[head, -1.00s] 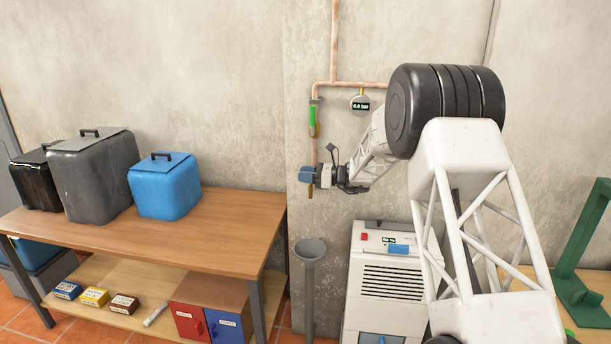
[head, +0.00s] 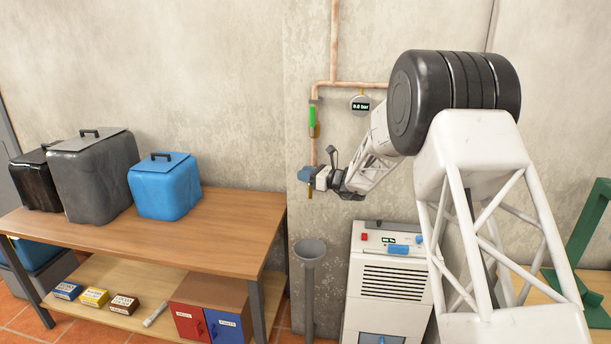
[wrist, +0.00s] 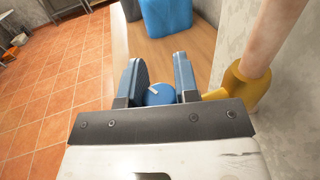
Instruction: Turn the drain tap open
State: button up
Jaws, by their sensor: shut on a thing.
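The drain tap's blue round knob (wrist: 158,96) has a short white mark on its face and sits between my fingers in the wrist view. The tap's brass body (wrist: 243,92) is on the copper pipe, to the right of the fingers. In the head view the blue knob (head: 304,174) shows at the low end of the wall pipe, beside my gripper (head: 313,178). My gripper is shut on the knob, with one finger on each side of it (wrist: 160,85). The head view shows the knob only small and partly covered.
A green-handled valve (head: 312,116) and a pressure gauge (head: 361,104) are on the copper pipes above. A grey funnel-topped standpipe (head: 310,252) stands below the tap. A white machine (head: 390,285) stands to the right, a wooden workbench (head: 235,222) to the left.

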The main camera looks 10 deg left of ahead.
jog(key=shift+w+d+m+t+h, duration=0.15)
jog(key=shift+m+t+h, duration=0.5)
jog(key=shift+m+t, duration=0.5)
jog(key=shift+w+a+m+t+h, duration=0.1)
jog(key=shift+m+t+h, duration=0.6)
jog(key=shift+t, duration=0.85)
jog(key=shift+d, duration=0.1)
jog(key=o, duration=0.9)
jog(key=shift+v, duration=3.85)
jog(key=shift+s, duration=0.1)
